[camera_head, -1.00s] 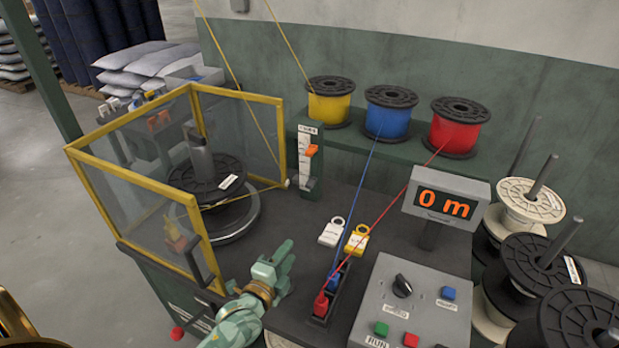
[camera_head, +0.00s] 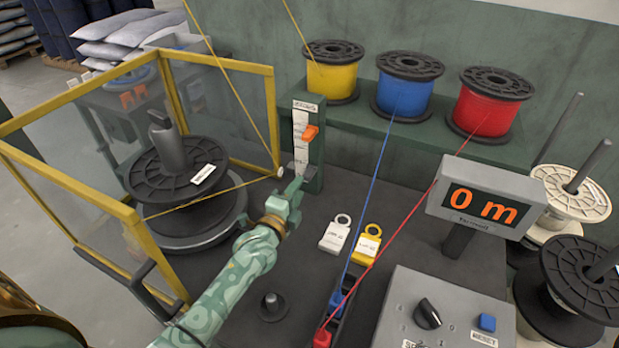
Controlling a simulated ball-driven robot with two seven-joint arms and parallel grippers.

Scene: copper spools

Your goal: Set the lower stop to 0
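A dark green post holds a white upright scale (camera_head: 300,139) with a label on top. An orange slider (camera_head: 310,132) sits on the upper part of the scale. A small grey piece (camera_head: 309,173) shows low on the post, and I cannot tell for sure that it is the lower stop. My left gripper (camera_head: 294,186), mint green, is at the foot of the scale, below the orange slider. Its fingers partly cover the scale's lower end. I cannot tell whether they touch anything or how far apart they are. My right gripper is not in view.
A yellow-framed clear guard (camera_head: 222,66) surrounds a black spool (camera_head: 180,178) on the left. Yellow, blue and red spools (camera_head: 490,100) stand on the back shelf. A display (camera_head: 486,203) reads 0 m. White and yellow tags (camera_head: 367,244) lie right of my gripper. Wires cross the air.

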